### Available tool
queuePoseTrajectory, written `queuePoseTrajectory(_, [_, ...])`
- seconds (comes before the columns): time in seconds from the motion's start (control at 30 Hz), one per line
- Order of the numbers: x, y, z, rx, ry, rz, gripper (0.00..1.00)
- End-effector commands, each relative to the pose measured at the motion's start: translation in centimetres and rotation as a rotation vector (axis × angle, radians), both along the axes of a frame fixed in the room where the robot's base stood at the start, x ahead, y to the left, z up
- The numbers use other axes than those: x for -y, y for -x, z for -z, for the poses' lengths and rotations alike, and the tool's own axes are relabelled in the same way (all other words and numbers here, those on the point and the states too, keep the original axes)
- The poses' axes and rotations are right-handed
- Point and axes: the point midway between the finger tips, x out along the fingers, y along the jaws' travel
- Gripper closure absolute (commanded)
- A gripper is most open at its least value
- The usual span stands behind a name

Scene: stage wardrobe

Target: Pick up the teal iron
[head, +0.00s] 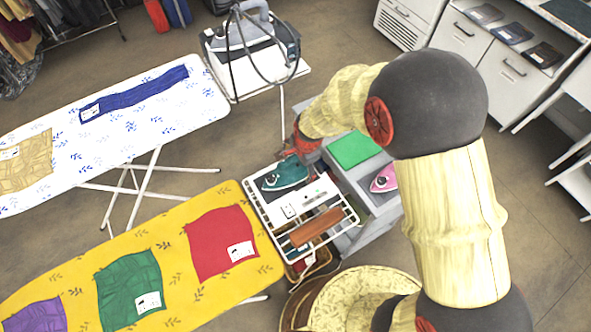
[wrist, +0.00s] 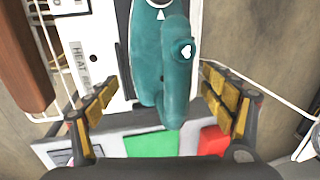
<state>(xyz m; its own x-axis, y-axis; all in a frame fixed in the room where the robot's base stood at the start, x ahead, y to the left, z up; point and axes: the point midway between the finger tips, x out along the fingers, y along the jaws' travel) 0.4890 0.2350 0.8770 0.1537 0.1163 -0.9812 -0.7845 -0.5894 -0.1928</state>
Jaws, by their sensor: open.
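The teal iron (head: 286,174) rests on a white wire rack with a pale plate (head: 315,197) at the end of the yellow ironing board. In the wrist view the iron (wrist: 163,65) lies lengthwise, its rear end toward my gripper. My gripper (wrist: 167,100) is open, one finger on each side of the iron's rear part, with gaps on both sides and nothing held. In the head view my gripper (head: 292,150) is just behind the iron, partly hidden by my arm; its height above the iron is hard to tell.
A brown roll (head: 316,227) lies on the rack beside the iron. A grey cabinet with a green pad (head: 354,149) and a pink iron (head: 384,179) stands to the right. The yellow ironing board (head: 170,262) is at left. A steam station (head: 250,48) stands behind.

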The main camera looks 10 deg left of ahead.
Motion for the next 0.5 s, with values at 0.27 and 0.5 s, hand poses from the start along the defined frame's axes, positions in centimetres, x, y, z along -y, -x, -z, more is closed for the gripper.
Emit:
queuePoseTrajectory(0.27, [-0.16,-0.27,1.16,0.002,0.0,0.0,0.18])
queuePoseTrajectory(0.5, [-0.14,-0.24,1.15,0.002,0.0,0.0,0.29])
